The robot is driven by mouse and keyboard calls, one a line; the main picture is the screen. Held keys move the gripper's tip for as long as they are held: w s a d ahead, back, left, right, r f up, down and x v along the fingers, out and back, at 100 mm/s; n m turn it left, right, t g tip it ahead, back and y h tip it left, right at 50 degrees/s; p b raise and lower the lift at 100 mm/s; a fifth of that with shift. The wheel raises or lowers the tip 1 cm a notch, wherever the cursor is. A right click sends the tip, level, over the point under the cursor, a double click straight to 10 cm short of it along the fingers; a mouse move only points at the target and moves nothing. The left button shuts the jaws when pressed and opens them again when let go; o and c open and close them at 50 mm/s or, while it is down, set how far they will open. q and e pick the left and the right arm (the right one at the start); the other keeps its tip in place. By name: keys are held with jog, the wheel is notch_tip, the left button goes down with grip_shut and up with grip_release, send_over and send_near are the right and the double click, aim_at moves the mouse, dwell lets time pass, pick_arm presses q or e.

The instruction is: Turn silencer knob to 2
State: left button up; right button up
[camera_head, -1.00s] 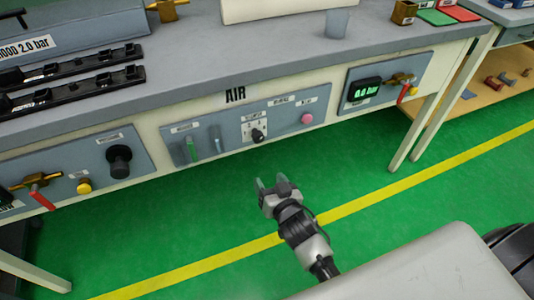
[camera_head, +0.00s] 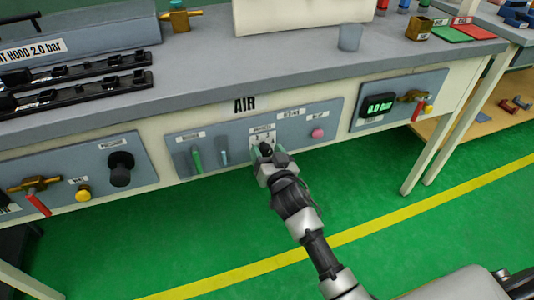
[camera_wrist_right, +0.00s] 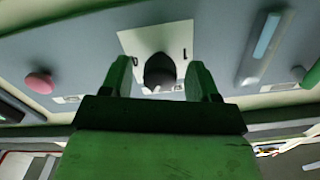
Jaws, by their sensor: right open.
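The silencer knob is a small black knob (camera_head: 266,148) on a white numbered plate (camera_head: 262,132) in the middle of the panel under the AIR label. My right gripper (camera_head: 268,156) is at the knob and partly covers it in the head view. In the right wrist view the dark knob (camera_wrist_right: 160,71) lies between the two green fingers of the right gripper (camera_wrist_right: 158,80), with a gap on each side. The fingers are open. Which number the knob points to cannot be read. My left gripper is not in view.
Beside the knob on the panel are a green slider (camera_head: 196,160), a light blue slider (camera_head: 224,152) and a pink button (camera_head: 317,133). A 0.0 bar display (camera_head: 379,105) with a red-handled valve is at right. A black knob (camera_head: 121,168) and yellow button (camera_head: 82,194) are at left.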

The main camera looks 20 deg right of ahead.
jog(key=shift+w, duration=0.25)
jog(key=c, duration=0.9)
